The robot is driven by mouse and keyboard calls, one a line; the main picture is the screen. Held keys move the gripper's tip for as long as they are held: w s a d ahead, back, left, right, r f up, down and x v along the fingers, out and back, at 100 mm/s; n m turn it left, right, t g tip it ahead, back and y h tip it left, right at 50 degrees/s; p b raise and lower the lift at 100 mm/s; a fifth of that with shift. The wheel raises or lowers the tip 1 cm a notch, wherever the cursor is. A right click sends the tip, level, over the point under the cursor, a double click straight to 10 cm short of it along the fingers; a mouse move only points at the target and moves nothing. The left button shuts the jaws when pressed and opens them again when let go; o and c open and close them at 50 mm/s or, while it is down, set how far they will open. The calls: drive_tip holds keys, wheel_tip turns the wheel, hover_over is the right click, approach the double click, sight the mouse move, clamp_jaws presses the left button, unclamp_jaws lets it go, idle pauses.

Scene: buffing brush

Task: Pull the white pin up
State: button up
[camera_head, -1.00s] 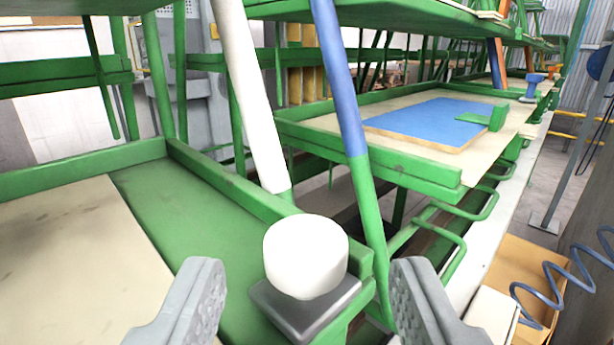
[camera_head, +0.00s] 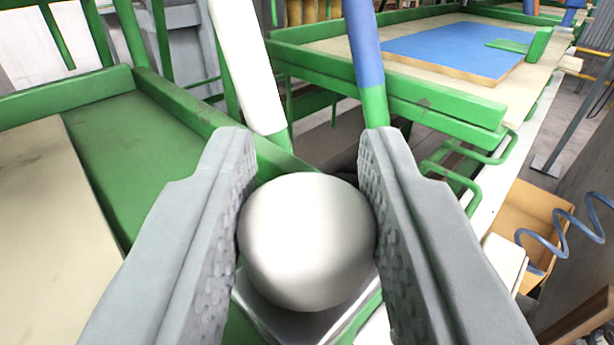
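The white pin (camera_head: 307,240) has a round, knob-like head and stands over a grey metal base plate (camera_head: 262,310) at the corner of the green frame. My gripper (camera_head: 308,155) has one textured grey finger on each side of the pin head. Both finger pads appear to touch it, so the gripper looks shut on the pin. The lower part of the pin and much of the plate are hidden by the head and fingers.
A green-edged table (camera_head: 100,150) with a beige board (camera_head: 45,205) lies at left. White (camera_head: 248,70) and blue-green (camera_head: 364,45) posts rise just beyond the pin. Another green-framed table carries a blue panel (camera_head: 455,50). A blue coiled hose (camera_head: 565,235) is at right.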

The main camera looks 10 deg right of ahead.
sight(306, 217)
drive_tip(key=shift+r, duration=1.7)
clamp_jaws()
drive_tip(key=o, duration=1.1)
unclamp_jaws()
drive_tip(key=shift+f, duration=0.1)
drive_tip(key=shift+s, duration=0.1)
drive_tip(key=s, duration=0.5)
drive_tip(key=s+a, duration=0.1)
drive_tip(key=s, duration=0.5)
drive_tip(key=s+a, duration=0.1)
drive_tip(key=s, duration=0.5)
